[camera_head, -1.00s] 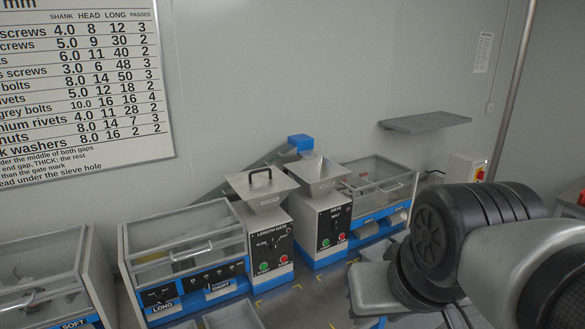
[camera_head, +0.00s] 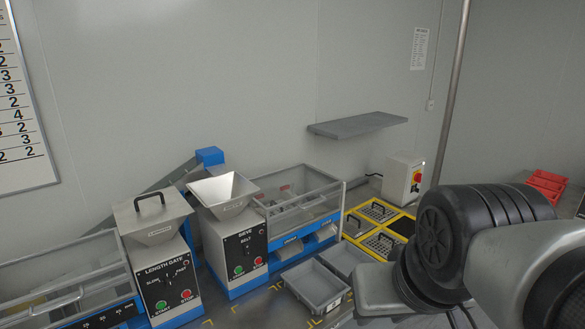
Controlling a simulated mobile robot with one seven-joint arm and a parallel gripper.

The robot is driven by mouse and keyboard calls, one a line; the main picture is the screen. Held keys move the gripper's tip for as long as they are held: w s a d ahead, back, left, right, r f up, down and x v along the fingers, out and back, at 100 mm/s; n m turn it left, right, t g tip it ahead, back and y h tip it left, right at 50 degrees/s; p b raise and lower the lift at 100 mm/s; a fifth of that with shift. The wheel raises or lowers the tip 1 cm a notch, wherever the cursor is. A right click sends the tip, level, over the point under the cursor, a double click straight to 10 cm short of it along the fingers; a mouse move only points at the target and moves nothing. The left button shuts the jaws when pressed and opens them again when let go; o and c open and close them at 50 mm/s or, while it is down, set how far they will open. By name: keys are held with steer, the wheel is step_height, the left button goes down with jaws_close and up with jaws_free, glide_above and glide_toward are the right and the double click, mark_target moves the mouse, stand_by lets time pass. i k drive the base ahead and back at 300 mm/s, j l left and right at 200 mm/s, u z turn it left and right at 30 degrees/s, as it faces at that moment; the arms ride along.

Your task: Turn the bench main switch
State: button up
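The bench main switch looks to be the red rotary knob on a yellow plate (camera_head: 416,176), on the front of a light grey box (camera_head: 400,180) standing on the bench at the right. The knob's exact position is too small to tell. My arm fills the lower right of the view, in front of and to the right of the box. My gripper is out of the frame.
The length gate (camera_head: 165,270) and the sieve (camera_head: 235,240) stand at the left with hoppers on top. Grey trays (camera_head: 318,284) and a yellow-framed rack (camera_head: 352,226) lie before the box. A wall shelf (camera_head: 357,125) hangs above. Red bins (camera_head: 545,187) are far right.

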mark_target(418, 177)
steer(key=i+l, duration=0.1)
steer(key=l, duration=0.3)
steer(key=i+l+z, duration=0.15)
steer(key=l, duration=0.3)
steer(key=i+l, duration=0.15)
steer(key=l, duration=0.25)
steer(key=i+l+z, duration=0.1)
steer(key=l, duration=0.3)
steer(key=i+l+z, duration=0.1)
steer(key=l, duration=0.3)
steer(key=i+l+u, duration=0.2)
steer(key=u, duration=0.25)
steer(key=i+l+u, duration=0.1)
steer(key=l+u, duration=0.15)
steer(key=u, duration=0.2)
steer(key=i+l+u, duration=0.2)
steer(key=l, duration=0.35)
steer(key=l+u, duration=0.25)
steer(key=l, duration=0.3)
steer(key=i+l+u, duration=0.1)
steer(key=l, duration=1.35)
steer(key=i+l, duration=0.1)
steer(key=l, duration=1.35)
steer(key=i+u, duration=0.05)
